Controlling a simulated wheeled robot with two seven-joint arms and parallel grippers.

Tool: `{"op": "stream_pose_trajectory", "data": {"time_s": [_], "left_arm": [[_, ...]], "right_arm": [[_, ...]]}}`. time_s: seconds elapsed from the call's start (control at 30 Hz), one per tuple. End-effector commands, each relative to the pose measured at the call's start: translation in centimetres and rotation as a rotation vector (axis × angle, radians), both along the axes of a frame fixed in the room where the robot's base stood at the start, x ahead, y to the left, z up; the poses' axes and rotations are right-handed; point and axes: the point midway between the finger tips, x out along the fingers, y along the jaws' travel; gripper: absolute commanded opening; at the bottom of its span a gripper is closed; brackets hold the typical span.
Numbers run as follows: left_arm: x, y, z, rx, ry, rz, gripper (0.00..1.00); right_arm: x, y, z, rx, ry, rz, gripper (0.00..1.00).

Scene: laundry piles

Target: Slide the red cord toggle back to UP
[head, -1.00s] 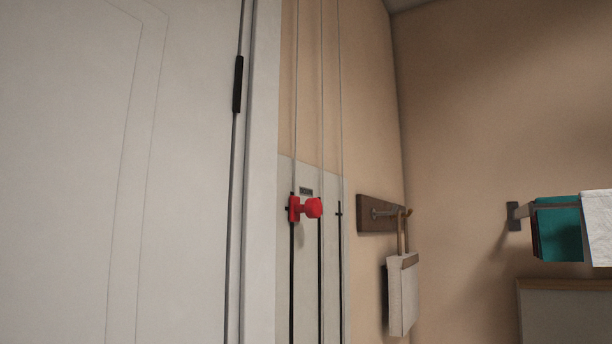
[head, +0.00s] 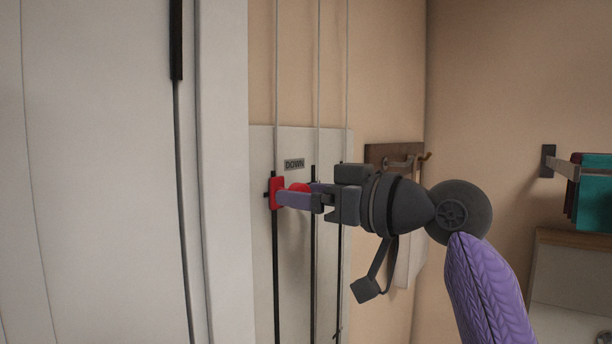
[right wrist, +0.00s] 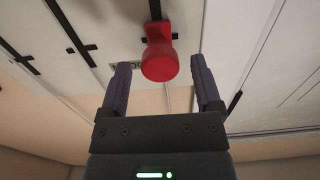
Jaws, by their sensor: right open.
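The red cord toggle (head: 276,193) sits on the leftmost slot of the pale wall panel (head: 294,240), just below and left of a label reading DOWN (head: 294,164). My right gripper (head: 296,196) reaches in from the right, its fingers at the toggle's knob and partly hiding it. In the right wrist view the red toggle's knob (right wrist: 160,64) lies between the tips of my open right gripper (right wrist: 158,80), with a gap on both sides. My left gripper is not in view.
A white door (head: 110,200) and its frame stand left of the panel. Thin cords run up the wall above the slots. A wooden hook board (head: 385,155) is behind my right arm, and a rail with folded towels (head: 592,195) is at the far right.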

Motion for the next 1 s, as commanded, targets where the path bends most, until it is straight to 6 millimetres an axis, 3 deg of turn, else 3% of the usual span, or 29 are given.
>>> {"op": "stream_pose_trajectory", "data": {"time_s": [0.3, 0.7, 1.0], "left_arm": [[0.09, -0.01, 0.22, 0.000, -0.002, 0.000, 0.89], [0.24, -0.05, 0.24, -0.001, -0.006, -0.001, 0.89], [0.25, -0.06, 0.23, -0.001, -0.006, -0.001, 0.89]], "right_arm": [[0.41, 0.50, -0.12, -0.001, -0.001, -0.002, 0.82], [0.40, 0.47, -0.11, 0.000, 0.000, -0.002, 0.00], [0.40, 0.47, -0.10, 0.000, 0.000, -0.002, 0.00]]}}
